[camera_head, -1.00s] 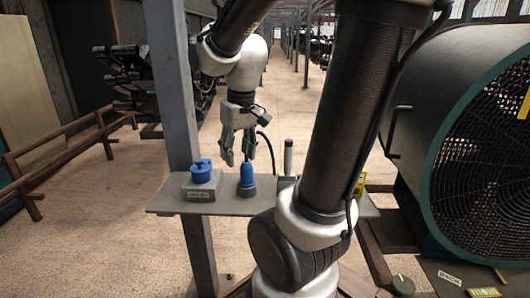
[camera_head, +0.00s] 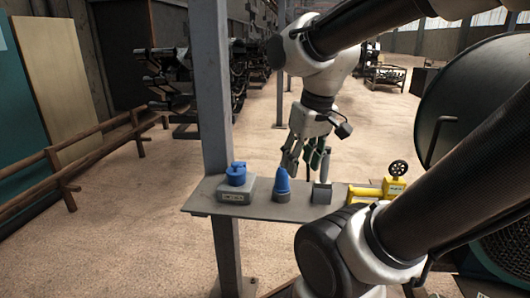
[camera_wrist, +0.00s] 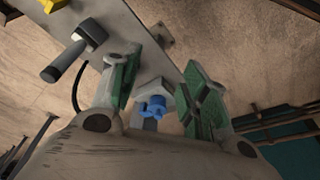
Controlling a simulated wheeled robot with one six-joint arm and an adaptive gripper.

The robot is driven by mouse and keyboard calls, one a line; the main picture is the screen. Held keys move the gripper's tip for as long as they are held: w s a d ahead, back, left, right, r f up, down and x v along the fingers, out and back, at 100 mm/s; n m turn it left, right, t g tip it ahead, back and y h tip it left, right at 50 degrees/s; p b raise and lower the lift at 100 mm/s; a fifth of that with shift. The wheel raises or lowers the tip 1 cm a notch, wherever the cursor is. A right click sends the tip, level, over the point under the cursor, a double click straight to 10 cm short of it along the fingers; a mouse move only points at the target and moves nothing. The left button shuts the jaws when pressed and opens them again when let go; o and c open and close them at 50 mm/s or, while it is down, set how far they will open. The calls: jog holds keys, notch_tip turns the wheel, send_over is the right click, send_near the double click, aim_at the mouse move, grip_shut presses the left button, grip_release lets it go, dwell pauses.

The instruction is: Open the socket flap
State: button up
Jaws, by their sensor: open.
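The socket (camera_head: 234,195) is a grey box with a label on its front and a round blue flap (camera_head: 236,174) on top. The flap looks closed over it. The socket stands at the left end of a narrow grey shelf. My gripper (camera_head: 306,160) is open and empty, to the right of the socket and behind the blue plug (camera_head: 282,184), apart from the flap. In the wrist view my two green-padded fingers (camera_wrist: 163,75) are spread. A blue part on a grey base, probably the flap (camera_wrist: 154,106), shows between them, partly hidden by my gripper body.
A grey post (camera_head: 211,90) rises beside the socket. A large drum-shaped fan (camera_head: 480,100) stands right. A wooden rail (camera_head: 95,150) is left.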

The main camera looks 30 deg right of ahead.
jog(key=shift+s+a+r+t, duration=0.2)
jog(key=shift+s+r+t, duration=0.1)
jog(key=shift+r, duration=0.2)
jog(key=shift+s+a+r+t, duration=0.2)
jog(key=shift+s+r+t, duration=0.1)
jog(key=shift+r, duration=0.15)
jog(key=shift+c, duration=1.2)
jog(key=shift+w+a+n, duration=0.1)
jog(key=shift+a+n, duration=0.15)
jog(key=shift+n, duration=0.15)
jog(key=c, duration=0.4)
jog(key=w, duration=0.1)
jog(key=w+a+f+n+g, duration=0.1)
jog(key=w, duration=0.1)
jog(key=w+a+f+g, duration=0.1)
jog(key=w, duration=0.1)
jog(key=shift+a+f+n, duration=0.1)
jog(key=shift+f+n, duration=0.15)
jog(key=shift+n, duration=0.05)
grip_shut()
jog(key=n, duration=2.5)
send_near(236, 166)
jog(key=s+a, duration=0.1)
jog(key=a, duration=0.2)
jog(key=shift+h, duration=0.3)
jog(key=f, duration=0.6)
jog(key=w+f, duration=0.1)
jog(key=f, duration=0.2)
jog(key=shift+d+f, duration=0.15)
jog(key=shift+f, duration=0.15)
